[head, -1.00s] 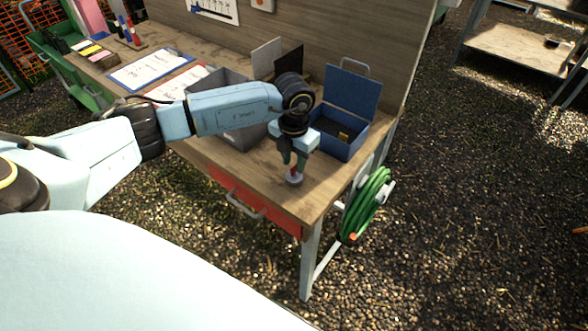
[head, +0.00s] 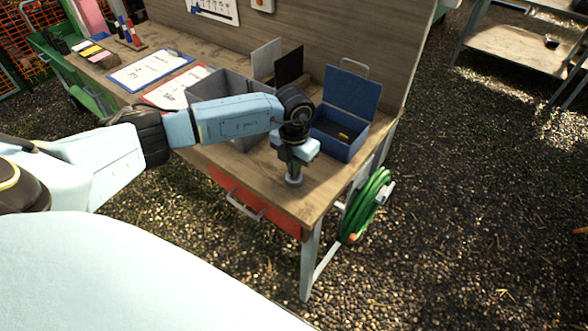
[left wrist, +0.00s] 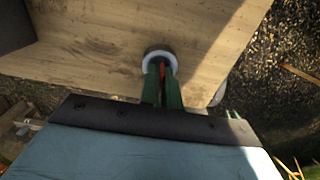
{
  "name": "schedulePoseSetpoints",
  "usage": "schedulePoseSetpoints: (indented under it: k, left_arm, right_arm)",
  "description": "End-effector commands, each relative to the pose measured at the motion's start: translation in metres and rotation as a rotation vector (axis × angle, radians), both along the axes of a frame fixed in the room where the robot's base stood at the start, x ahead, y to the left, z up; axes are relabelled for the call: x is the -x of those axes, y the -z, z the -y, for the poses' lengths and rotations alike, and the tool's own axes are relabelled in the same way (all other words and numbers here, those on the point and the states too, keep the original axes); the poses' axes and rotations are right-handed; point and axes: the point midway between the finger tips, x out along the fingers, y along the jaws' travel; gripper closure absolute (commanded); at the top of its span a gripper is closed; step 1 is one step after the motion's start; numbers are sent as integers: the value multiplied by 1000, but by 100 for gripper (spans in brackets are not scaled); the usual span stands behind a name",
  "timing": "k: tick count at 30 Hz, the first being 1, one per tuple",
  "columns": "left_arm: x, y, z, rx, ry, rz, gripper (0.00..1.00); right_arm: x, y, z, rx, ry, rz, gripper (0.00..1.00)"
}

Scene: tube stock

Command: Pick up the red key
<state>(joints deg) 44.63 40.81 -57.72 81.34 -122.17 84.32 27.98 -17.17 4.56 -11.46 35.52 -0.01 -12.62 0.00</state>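The red key (left wrist: 162,69) shows as a thin upright red strip in the left wrist view, between the two green fingers of my left gripper (left wrist: 163,80). It stands at a small round pale holder (left wrist: 158,53) on the wooden workbench. In the head view my left gripper (head: 294,172) points down over this holder (head: 294,180) near the bench's front right corner. Its fingers are close together on both sides of the key and look shut on it. They hide most of the key in the head view. My right gripper is not in view.
An open blue box (head: 338,141) stands just behind my left gripper, with a grey bin (head: 222,84) to the left. Clipboards (head: 150,71) lie further left on the workbench (head: 240,168). A green hose (head: 368,205) hangs at the bench's right side.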

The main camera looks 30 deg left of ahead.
Motion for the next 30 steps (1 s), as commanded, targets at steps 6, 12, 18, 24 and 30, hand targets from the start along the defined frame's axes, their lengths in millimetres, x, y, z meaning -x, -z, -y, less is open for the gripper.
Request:
schedulePoseSetpoints:
  k: [6,12,18,24,30]
  left_arm:
    - [-1,-16,-1,0,0,4,100]
    - [-1,-57,-1,-1,1,5,100]
    - [-1,-89,-1,-1,0,3,100]
    - [0,-94,0,-1,-1,0,100]
    - [0,-77,0,0,0,0,100]
  right_arm:
    - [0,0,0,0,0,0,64]
    - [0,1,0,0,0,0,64]
    - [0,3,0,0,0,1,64]
    - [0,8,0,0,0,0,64]
    - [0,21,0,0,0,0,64]
